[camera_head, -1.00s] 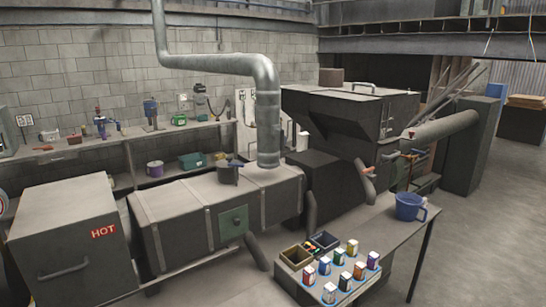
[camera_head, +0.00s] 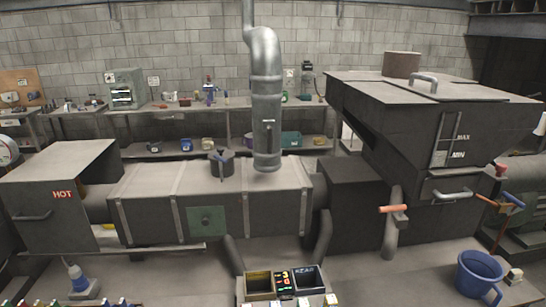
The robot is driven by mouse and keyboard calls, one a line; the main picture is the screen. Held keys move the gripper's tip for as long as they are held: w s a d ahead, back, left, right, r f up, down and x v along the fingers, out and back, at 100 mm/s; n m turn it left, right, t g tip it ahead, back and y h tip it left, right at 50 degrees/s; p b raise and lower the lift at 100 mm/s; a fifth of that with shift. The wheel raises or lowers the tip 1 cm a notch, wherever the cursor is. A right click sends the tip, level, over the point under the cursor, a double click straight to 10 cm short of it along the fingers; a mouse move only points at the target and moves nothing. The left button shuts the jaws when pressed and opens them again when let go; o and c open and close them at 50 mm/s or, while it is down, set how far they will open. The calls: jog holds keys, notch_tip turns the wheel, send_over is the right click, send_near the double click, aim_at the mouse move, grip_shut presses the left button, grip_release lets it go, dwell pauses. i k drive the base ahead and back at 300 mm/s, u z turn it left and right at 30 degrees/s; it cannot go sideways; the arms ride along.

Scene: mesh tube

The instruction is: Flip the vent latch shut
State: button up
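My gripper is not in view. No part is clearly marked as the vent latch. A grey metal pipe (camera_head: 266,90) rises from the long dark duct box, and a small handle-like fitting (camera_head: 268,128) sits on its front, too small to tell if open or shut. A green square panel (camera_head: 207,221) with a small knob is on the front of the box.
A cabinet marked HOT (camera_head: 40,200) stands at the left. A dark hopper (camera_head: 440,120) with an orange-handled lever (camera_head: 393,209) is at the right. A blue bucket (camera_head: 478,272) is at the lower right. A tray with bins (camera_head: 288,299) is at the bottom middle.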

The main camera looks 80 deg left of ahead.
aim_at(220, 159)
jog(key=i, duration=1)
jog(key=u, duration=0.85)
jog(key=k, duration=0.15)
jog(key=u, duration=3.85)
jog(key=i, duration=1.6)
jog(key=u, duration=0.05)
